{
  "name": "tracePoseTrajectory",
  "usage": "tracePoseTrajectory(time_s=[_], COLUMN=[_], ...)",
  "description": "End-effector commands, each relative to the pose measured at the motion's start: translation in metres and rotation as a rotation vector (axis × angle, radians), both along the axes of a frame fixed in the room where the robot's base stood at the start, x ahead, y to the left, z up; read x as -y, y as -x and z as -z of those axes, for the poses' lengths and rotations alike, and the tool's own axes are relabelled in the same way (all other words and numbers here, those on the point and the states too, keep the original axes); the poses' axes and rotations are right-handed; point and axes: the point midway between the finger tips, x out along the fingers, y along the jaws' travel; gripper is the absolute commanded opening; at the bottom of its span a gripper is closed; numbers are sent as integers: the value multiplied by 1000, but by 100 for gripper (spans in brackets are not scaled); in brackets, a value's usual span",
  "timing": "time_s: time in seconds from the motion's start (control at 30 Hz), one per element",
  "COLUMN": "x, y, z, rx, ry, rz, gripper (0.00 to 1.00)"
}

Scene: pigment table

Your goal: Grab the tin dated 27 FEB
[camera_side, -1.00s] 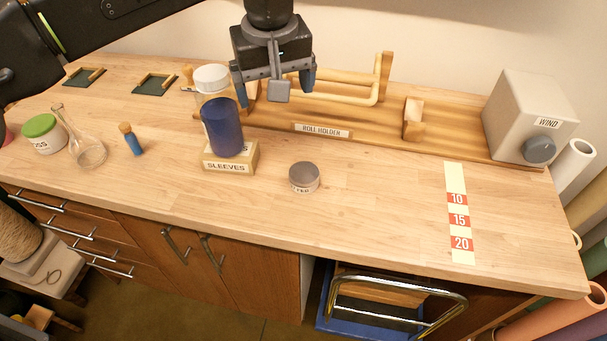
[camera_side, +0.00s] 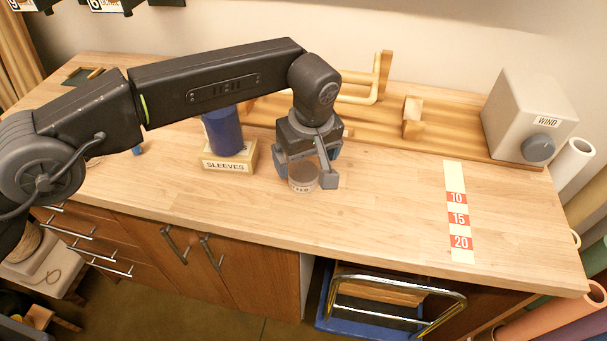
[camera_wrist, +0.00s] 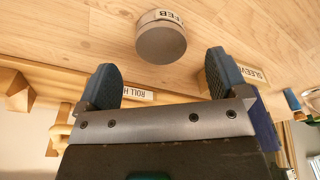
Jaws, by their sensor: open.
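A small round tin (camera_side: 303,177) with a grey lid stands on the wooden worktop. In the wrist view the tin (camera_wrist: 161,38) shows a pale label reading "FEB" on its side; the day number cannot be read. My gripper (camera_side: 308,170) is low over the worktop at the tin, partly hiding it in the side view. In the wrist view my gripper (camera_wrist: 163,72) has its two blue-padded fingers wide apart and nothing between them. The tin lies just beyond the fingertips, between their lines.
The "SLEEVES" block (camera_side: 228,158) with a blue cylinder (camera_side: 223,131) stands close to the left of my gripper. The wooden roll holder (camera_side: 455,140) runs behind. The grey "WIND" box (camera_side: 525,115) stands at the back right. The worktop right of the tin is clear up to a numbered strip (camera_side: 456,180).

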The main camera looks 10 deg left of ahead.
Motion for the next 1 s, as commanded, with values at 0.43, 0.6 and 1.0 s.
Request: tracePoseTrajectory(time_s=[0.43, 0.6, 1.0], x=[-6, -7, -7], y=[-6, -7, -7], z=[49, 53, 52], rx=[1, 3, 2], ry=[1, 4, 3], rz=[2, 3, 3], gripper=[92, 92, 66])
